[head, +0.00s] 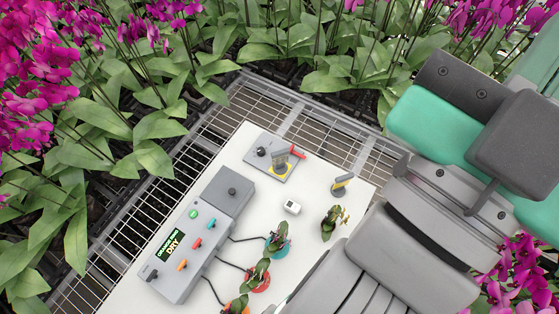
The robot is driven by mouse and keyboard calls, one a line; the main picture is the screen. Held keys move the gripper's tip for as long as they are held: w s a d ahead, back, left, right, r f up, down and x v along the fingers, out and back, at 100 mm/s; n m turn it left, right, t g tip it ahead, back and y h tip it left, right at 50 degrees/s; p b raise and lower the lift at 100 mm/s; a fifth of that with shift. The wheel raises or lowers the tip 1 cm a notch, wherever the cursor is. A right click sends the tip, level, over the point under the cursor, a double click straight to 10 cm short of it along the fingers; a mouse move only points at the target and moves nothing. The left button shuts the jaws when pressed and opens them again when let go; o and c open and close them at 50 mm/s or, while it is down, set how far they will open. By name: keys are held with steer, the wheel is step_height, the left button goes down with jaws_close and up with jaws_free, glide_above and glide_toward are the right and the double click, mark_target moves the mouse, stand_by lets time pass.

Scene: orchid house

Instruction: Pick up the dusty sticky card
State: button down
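A small yellow-and-grey piece (342,183) stands near the right edge of the white work board (232,160); it may be the dusty sticky card, but it is too small to tell. A second grey-and-yellow piece (280,161) is on a grey plate (262,152) with a black knob and a red lever, toward the back of the board. I cannot make out dust on either. My arm fills the right side and bottom of the head view. No gripper fingers show.
A grey control box (207,235) with coloured buttons and a screen reading "DRY" stands at left. Wires run from it to several small potted plants, one in a teal pot (278,250). A small white device (291,207) sits mid-board. Orchids (105,120) crowd around the wire-mesh bench (300,112).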

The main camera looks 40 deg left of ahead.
steer(key=shift+c, duration=0.8)
jaws_free()
